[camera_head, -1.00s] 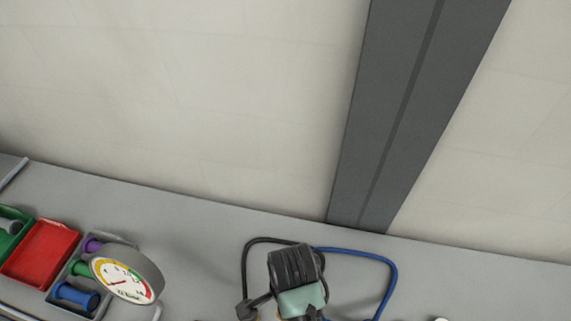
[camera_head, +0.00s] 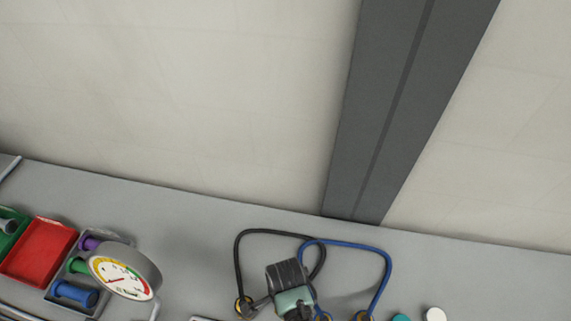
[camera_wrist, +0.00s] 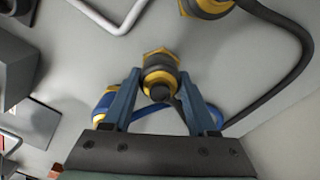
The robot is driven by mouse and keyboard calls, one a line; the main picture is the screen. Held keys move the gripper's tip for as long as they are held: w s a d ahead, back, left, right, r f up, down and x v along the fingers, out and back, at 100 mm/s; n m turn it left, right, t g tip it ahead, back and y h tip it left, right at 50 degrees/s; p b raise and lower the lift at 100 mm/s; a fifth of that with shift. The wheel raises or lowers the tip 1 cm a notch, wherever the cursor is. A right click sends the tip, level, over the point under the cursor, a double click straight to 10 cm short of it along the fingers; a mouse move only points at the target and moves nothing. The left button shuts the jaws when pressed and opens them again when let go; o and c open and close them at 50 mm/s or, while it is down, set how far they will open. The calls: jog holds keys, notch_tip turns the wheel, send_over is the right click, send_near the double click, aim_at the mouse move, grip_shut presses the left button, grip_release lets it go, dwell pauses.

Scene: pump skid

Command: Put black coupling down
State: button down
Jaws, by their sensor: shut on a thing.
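In the wrist view, my gripper (camera_wrist: 159,84) is shut on a dark coupling with a brass-yellow collar (camera_wrist: 158,62), which sits between the two blue-grey fingertips. I take it for the black coupling; whether it touches the surface behind it I cannot tell. The black hose (camera_wrist: 299,65) curves down the right side and passes behind my gripper. In the head view, the black hose (camera_head: 241,247) forms a loop above my gripper, whose fingertips and held coupling are hidden there.
A blue hose (camera_head: 387,272) loops just right of my gripper. A blue coupling (camera_wrist: 104,105) lies close left of the fingers; another brass-collared fitting (camera_wrist: 206,6) is at the top. A dial gauge (camera_head: 124,276) and red tray (camera_head: 40,252) stand left. The back bench strip is clear.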

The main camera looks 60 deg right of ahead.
jog(key=shift+f, duration=0.2)
jog(key=shift+c, duration=1)
grip_release()
jog(key=shift+r, duration=0.15)
notch_tip(320, 180, up, 12)
jog(key=shift+r+b, duration=0.1)
jog(key=shift+b, duration=0.25)
